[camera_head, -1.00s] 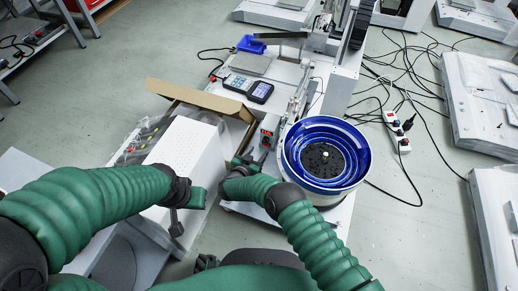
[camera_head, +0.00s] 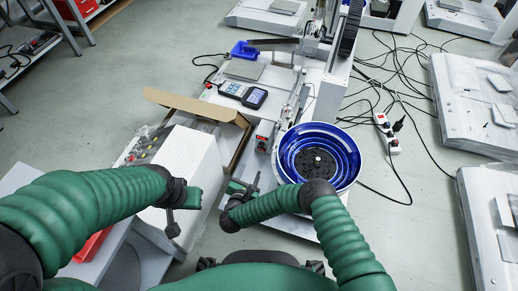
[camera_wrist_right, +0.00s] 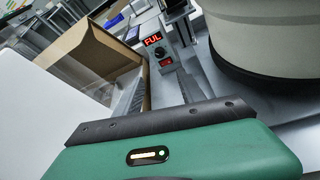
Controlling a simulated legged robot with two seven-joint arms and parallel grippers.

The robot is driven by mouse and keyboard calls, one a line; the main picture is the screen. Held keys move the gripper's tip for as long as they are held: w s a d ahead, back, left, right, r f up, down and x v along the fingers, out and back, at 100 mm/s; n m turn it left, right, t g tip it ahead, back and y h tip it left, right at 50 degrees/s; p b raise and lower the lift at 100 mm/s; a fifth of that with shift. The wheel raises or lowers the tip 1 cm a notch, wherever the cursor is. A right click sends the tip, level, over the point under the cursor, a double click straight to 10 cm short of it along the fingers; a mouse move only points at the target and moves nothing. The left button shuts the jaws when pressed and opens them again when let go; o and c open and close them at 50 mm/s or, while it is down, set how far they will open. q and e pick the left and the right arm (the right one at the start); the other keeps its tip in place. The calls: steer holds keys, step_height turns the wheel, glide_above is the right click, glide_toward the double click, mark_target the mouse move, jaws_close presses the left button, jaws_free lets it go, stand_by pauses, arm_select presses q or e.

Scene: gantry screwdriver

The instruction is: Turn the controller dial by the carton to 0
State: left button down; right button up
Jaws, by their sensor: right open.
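The controller (camera_head: 264,136) is a small grey box between the carton and the blue bowl. In the right wrist view its red display reads "FUL", and the black dial (camera_wrist_right: 158,52) sits just below it, with a small red-lit switch under the dial. The dial's pointer is too small to read. The open carton (camera_head: 236,118) stands left of the controller; it also shows in the right wrist view (camera_wrist_right: 88,48). My right gripper (camera_head: 244,181) is open and empty, short of the controller and apart from the dial. My left gripper (camera_head: 177,222) hangs by the white box; its jaws are unclear.
The blue-lined bowl feeder (camera_head: 348,172) stands close right of the controller. A handheld meter (camera_head: 243,94) and a blue bin (camera_head: 244,49) lie behind. Cables and a power strip (camera_head: 387,133) lie on the floor at right.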

steer(key=b+x, duration=1.2)
steer(key=x, duration=0.4)
steer(key=shift+w+f, duration=0.15)
steer(key=shift+w, duration=0.2)
steer(key=shift+d, duration=0.1)
steer(key=shift+c, duration=0.5)
jaws_close()
